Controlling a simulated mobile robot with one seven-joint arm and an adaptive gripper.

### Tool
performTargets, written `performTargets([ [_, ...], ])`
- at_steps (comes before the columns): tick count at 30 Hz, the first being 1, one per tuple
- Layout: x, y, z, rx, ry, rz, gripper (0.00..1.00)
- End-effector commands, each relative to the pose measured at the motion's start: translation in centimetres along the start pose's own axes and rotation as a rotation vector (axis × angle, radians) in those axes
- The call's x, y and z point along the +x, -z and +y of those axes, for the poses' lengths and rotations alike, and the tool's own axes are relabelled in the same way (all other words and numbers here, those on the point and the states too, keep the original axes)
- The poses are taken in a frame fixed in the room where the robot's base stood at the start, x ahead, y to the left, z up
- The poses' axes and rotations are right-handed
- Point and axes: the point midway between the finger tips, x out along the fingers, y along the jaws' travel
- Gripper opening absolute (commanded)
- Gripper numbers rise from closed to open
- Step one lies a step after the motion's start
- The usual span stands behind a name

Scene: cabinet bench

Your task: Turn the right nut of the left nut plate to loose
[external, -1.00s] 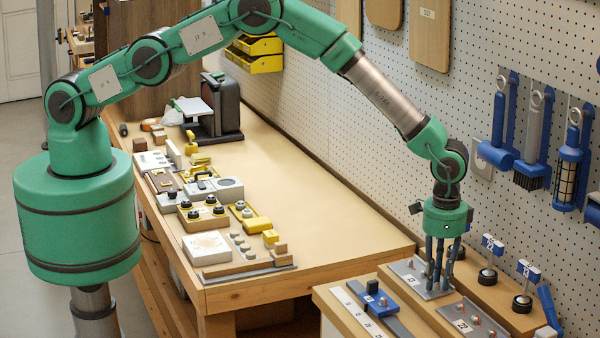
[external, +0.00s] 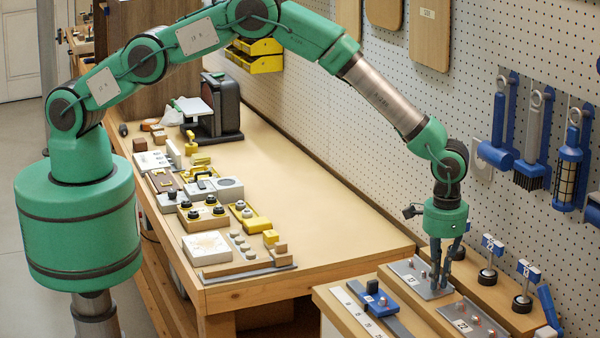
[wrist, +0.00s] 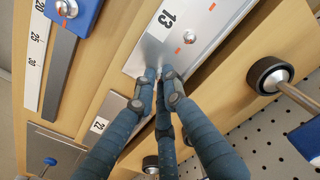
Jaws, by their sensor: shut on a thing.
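The left nut plate is a grey metal plate marked 13 (external: 406,266), lying on the wooden bench, and it also shows in the wrist view (wrist: 221,14). Its one visible nut (wrist: 189,36) is small and silvery, with orange marks near it on the plate. My gripper (external: 437,284) points down at the right end of this plate. In the wrist view its three blue fingers (wrist: 166,76) meet at the plate's near end. They are shut on the right nut, which their tips hide. Its turn angle cannot be seen.
A second plate marked 22 (external: 459,313) with copper-coloured nuts lies to the right. A blue slider (external: 374,300) on a grey rail is to the left. Posts with black knobs and blue labels (external: 488,274) stand close behind my gripper, before the pegboard.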

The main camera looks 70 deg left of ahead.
Motion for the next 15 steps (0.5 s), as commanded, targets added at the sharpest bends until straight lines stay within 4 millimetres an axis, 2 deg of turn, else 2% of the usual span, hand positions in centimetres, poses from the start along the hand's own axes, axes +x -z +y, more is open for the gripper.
performTargets([
  [15,0.21,-0.11,0.01,-0.485,0.001,-0.002,0.0],
])
